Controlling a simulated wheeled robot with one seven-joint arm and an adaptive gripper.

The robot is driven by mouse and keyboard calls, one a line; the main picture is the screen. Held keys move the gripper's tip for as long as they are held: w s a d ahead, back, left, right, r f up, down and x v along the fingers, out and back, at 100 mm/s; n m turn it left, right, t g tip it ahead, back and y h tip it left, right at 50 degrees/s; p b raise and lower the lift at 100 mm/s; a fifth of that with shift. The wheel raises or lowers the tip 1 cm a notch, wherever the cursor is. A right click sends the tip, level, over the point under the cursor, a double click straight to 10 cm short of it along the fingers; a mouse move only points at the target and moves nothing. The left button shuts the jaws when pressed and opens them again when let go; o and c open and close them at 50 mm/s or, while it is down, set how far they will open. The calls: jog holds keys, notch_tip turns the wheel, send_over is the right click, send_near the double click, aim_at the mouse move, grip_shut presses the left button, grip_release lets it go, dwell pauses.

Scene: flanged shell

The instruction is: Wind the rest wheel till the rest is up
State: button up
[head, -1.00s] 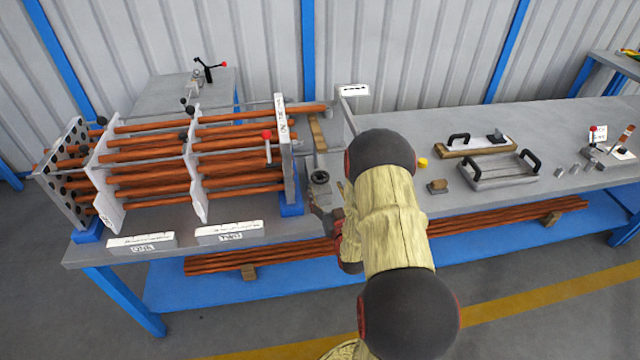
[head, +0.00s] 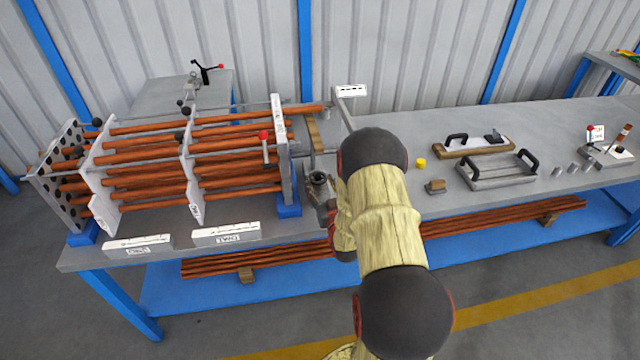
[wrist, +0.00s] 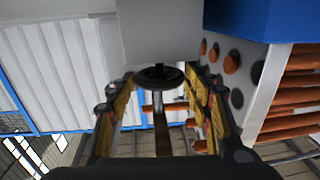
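The rest wheel is a small dark handwheel (head: 318,179) on a post just right of the flanged shell's end plate. In the wrist view the wheel (wrist: 160,77) lies level between my two fingertips. My gripper (wrist: 160,82) is open, with one finger on each side of the wheel; whether either finger touches the rim I cannot tell. In the head view my gripper (head: 328,203) is just below and right of the wheel, largely hidden by my arm. A wooden bar (head: 315,132), possibly the rest, stands behind the wheel; its height under the tubes is unclear.
The shell's tube bundle (head: 150,172) and its end plate (head: 283,150) stand close left of the wheel. A red-knobbed lever (head: 264,135) is on that plate. A yellow piece (head: 420,162), a wooden block (head: 435,186) and a handled tray (head: 497,171) lie to the right on the bench.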

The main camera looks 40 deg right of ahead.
jog(key=c, duration=0.6)
jog(key=shift+a+h, duration=0.1)
jog(key=shift+h, duration=0.2)
jog(key=shift+w+a+m+g+h+b, duration=0.2)
jog(key=shift+m+g+h+b, duration=0.2)
jog(key=shift+m+g+h, duration=0.35)
jog(key=shift+w+a+m+g+h+b, duration=0.15)
jog(key=shift+m+g+h+b, duration=0.35)
jog(key=shift+m+h, duration=0.35)
jog(key=shift+w+a+m+g+h+b, duration=0.15)
jog(key=shift+m+g+h+b, duration=0.3)
jog(key=shift+m+g+h, duration=1.2)
jog(key=shift+g, duration=0.4)
jog(key=o, duration=1)
jog(key=shift+o, duration=0.8)
jog(key=shift+n, duration=0.25)
